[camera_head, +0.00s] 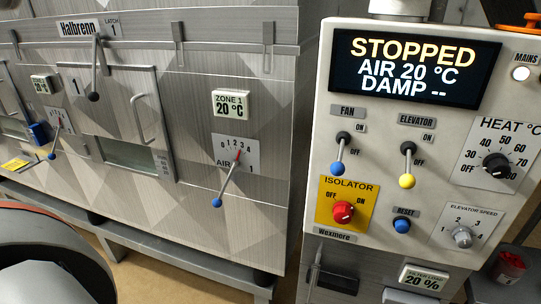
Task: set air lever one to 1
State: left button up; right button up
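The air lever marked 1 (227,182) is on the grey metal front, right of centre, below the ZONE 1 display (232,103). It is a thin rod ending in a blue ball knob (217,203). The rod slants down and to the left. Its red pointer tip is at the upper end, close to the 2 to 3 part of the 0 to 4 scale plate (249,153); the exact mark is too small to tell. Nothing touches the lever. Neither of my grippers is in view.
A similar blue-knobbed lever (54,147) is further left. A door (118,105) with a black-knobbed latch lever (94,83) lies between them. The control panel (430,118) stands out at the right; its screen (412,70) reads STOPPED, AIR 20 °C.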

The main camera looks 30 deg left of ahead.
aim_at(218, 202)
jog(key=u, duration=1.35)
